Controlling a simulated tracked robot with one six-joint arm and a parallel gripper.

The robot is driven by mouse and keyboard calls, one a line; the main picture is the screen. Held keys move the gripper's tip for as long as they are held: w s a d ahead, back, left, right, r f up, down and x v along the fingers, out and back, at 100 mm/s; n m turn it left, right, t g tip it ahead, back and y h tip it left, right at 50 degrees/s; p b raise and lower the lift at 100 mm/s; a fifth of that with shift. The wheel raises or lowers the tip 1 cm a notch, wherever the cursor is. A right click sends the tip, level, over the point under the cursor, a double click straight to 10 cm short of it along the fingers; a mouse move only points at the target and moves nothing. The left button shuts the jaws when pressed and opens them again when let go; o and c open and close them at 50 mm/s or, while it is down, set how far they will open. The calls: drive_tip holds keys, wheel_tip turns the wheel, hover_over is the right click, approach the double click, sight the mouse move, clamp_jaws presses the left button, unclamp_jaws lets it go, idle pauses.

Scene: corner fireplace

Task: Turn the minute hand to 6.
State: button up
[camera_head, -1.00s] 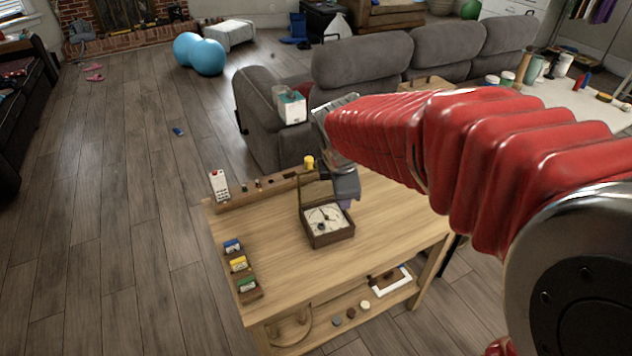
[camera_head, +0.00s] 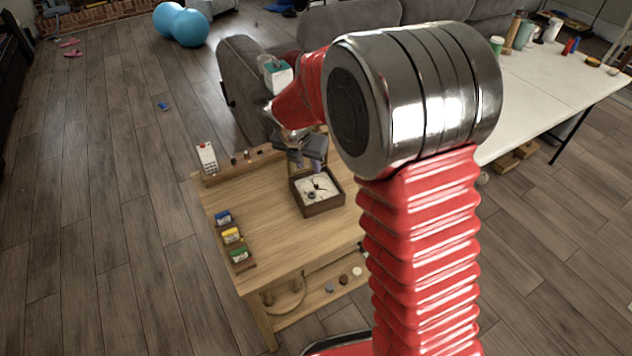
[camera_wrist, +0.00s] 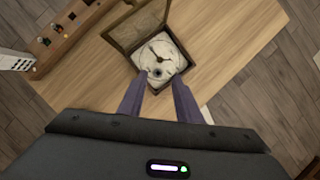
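A small wooden box with a raised lid holds a pale clock face (camera_head: 326,186) with dark hands. It stands on the light wooden table (camera_head: 270,240). In the wrist view the clock face (camera_wrist: 171,55) lies just beyond my fingertips, with dark hands and a small round dark dial on it. Which hand is the minute hand is too small to tell. My gripper (camera_head: 305,155) is at the far side of the box, above the table. In the wrist view its two purple-grey fingers (camera_wrist: 157,88) are apart with nothing between them.
A wooden rail with a white remote (camera_head: 207,157) and small pegs runs along the table's far left edge. A grey sofa (camera_head: 245,75) stands behind.

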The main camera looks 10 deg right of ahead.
sight(317, 185)
drive_tip(key=x, duration=1.3)
drive_tip(key=shift+w+f, duration=0.1)
drive_tip(key=shift+f, duration=0.25)
drive_tip(key=shift+c, duration=0.7)
clamp_jaws()
